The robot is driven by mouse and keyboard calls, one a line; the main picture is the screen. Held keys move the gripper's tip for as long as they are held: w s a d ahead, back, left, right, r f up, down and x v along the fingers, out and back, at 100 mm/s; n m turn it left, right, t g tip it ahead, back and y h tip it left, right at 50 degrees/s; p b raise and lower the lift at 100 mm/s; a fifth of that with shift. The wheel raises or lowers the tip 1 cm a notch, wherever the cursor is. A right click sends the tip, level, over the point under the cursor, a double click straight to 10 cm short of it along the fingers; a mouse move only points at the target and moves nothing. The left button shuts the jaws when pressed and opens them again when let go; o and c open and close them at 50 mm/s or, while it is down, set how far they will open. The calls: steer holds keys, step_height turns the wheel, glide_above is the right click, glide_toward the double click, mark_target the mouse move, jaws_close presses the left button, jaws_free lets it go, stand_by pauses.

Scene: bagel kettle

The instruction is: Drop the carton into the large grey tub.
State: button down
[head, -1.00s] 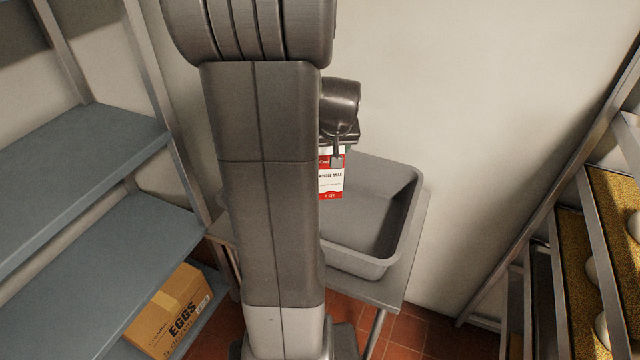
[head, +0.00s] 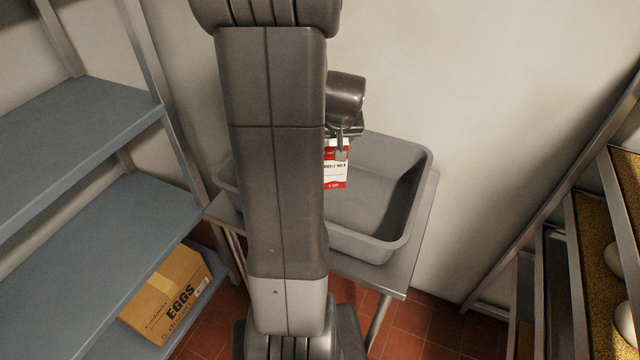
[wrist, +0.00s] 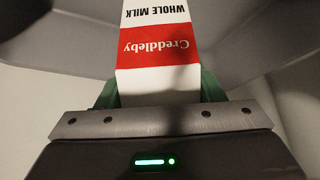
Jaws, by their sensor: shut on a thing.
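The carton (head: 336,170) is a red and white whole milk carton, partly hidden behind my arm in the head view. My gripper (head: 342,146) is shut on it and holds it upright over the large grey tub (head: 385,215). In the wrist view the carton (wrist: 158,50) sits between the green fingers of my gripper (wrist: 158,92), with grey tub surfaces behind it. My arm hides the tub's left part in the head view. The gap between carton and tub floor cannot be told exactly.
The tub stands on a grey metal table (head: 405,270) against a pale wall. A blue shelf rack (head: 100,240) is at the left, with an egg box (head: 168,295) on its low shelf. A rack with trays (head: 590,260) stands at the right.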

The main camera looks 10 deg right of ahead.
steer(key=shift+f, duration=0.1)
steer(key=shift+c, duration=1.4)
jaws_free()
steer(key=shift+f, duration=0.15)
steer(key=shift+s, duration=0.1)
steer(key=v, duration=1.4)
steer(key=x, duration=1.4)
steer(key=shift+r+p, duration=0.45)
steer(key=shift+r, duration=0.3)
